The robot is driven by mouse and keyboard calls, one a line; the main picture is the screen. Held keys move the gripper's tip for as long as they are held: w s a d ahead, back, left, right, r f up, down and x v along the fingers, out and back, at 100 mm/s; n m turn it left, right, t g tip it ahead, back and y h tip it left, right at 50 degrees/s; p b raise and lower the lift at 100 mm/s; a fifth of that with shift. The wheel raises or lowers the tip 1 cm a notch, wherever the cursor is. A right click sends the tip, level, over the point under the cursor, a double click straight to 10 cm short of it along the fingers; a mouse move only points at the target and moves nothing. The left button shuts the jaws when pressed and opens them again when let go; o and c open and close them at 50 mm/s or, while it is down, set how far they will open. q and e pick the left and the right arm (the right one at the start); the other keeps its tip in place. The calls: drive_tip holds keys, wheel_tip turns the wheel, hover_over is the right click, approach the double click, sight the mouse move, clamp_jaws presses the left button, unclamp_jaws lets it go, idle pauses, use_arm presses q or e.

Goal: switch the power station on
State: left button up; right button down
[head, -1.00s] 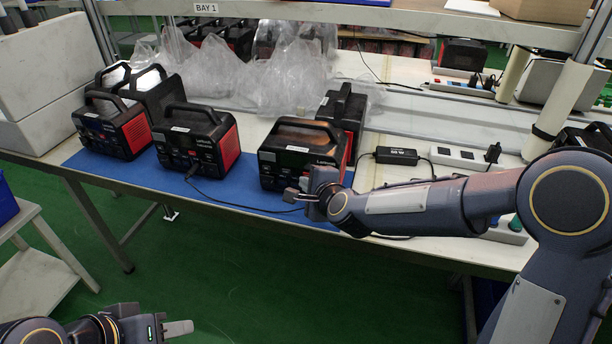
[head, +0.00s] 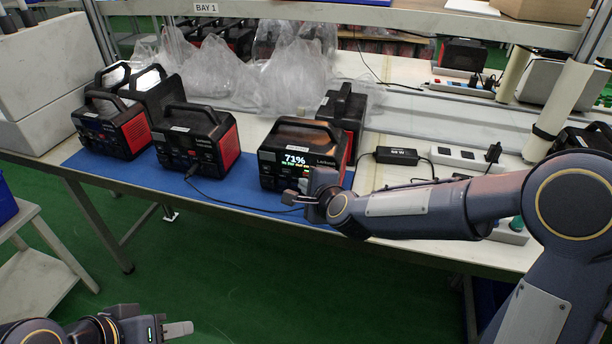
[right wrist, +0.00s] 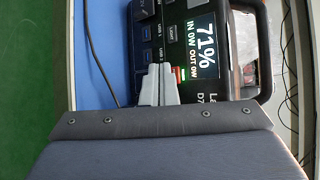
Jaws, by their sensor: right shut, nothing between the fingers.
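The power station (head: 318,142) is a black box with a red side and a top handle, at the front of the blue mat. Its display (head: 296,159) is lit and reads 71%. In the right wrist view the display (right wrist: 204,47) reads 71%, IN 0W, OUT 0W, turned sideways. My right gripper (head: 293,195) is shut and empty at the lower front of the station. In the right wrist view its fingertips (right wrist: 158,68) are at the front panel, beside a small green light (right wrist: 181,73). I cannot tell whether they touch it. My left gripper (head: 180,328) is low over the floor, away from the table.
Several similar stations, such as one (head: 195,140) and another (head: 110,125), stand to the left with dark fronts. A cable (head: 240,203) runs along the mat (head: 225,190). A black adapter (head: 396,156) and a white power strip (head: 457,157) lie to the right. Plastic bags stand behind.

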drive_tip(key=shift+s, duration=0.2)
drive_tip(key=shift+s+a, duration=0.3)
drive_tip(key=shift+s, duration=0.65)
drive_tip(key=shift+s+a, duration=0.3)
drive_tip(key=shift+s, duration=0.65)
drive_tip(key=shift+s+a, duration=0.3)
drive_tip(key=shift+s, duration=0.65)
drive_tip(key=s+d+r+n+g+y, duration=0.1)
drive_tip(key=s+d+r+n, duration=0.1)
drive_tip(key=s+d+n, duration=0.25)
drive_tip(key=s+d+r+n+g, duration=0.1)
drive_tip(key=s+d+r+n, duration=0.2)
drive_tip(key=d, duration=0.2)
drive_tip(key=s+d+f+n+g+h, duration=0.15)
drive_tip(key=s+d+n, duration=0.3)
drive_tip(key=s, duration=0.45)
drive_tip(key=s+d+f+n+g+h, duration=0.1)
drive_tip(key=s+d+f+n+g, duration=0.2)
drive_tip(key=s+d, duration=0.5)
wheel_tip(320, 180, up, 13)
drive_tip(key=s+a+p, duration=0.1)
drive_tip(key=s+p, duration=0.1)
drive_tip(key=p, duration=1.1)
drive_tip(key=shift+a+r+n+p, duration=0.15)
drive_tip(key=shift+a+n+p, duration=0.1)
drive_tip(key=shift+n+p, duration=0.05)
drive_tip(key=shift+s, duration=0.1)
